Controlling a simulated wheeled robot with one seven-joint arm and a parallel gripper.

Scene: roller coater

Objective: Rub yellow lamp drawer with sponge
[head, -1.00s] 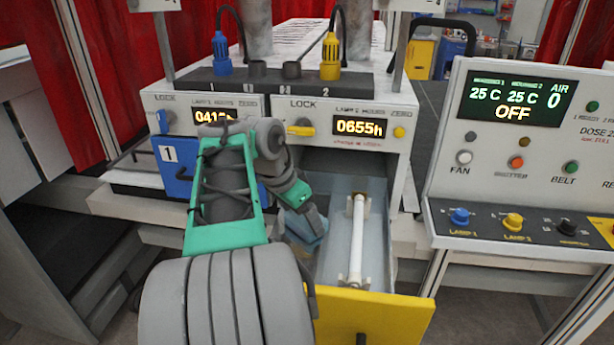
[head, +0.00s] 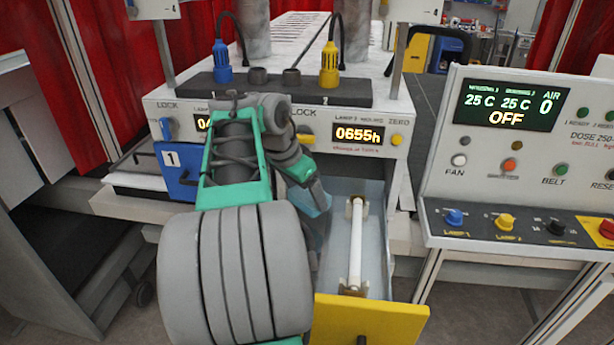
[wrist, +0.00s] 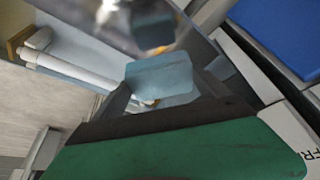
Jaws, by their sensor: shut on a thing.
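The yellow lamp drawer (head: 372,322) is pulled out below the 0655h display, with a yellow front and a grey tray inside. A white lamp tube (head: 356,245) lies in it between end holders; the tube also shows in the wrist view (wrist: 70,68). My gripper (head: 312,190) is over the drawer's left side, toward the back, left of the tube. It is shut on a light blue sponge (wrist: 160,80), which shows partly in the head view (head: 317,203). Whether the sponge touches the drawer surface I cannot tell.
The blue drawer front (head: 180,170) marked 1 is to the left. A control panel (head: 510,150) with knobs stands at the right. The machine housing with yellow (head: 330,60) and blue (head: 221,60) plugs rises behind the drawer.

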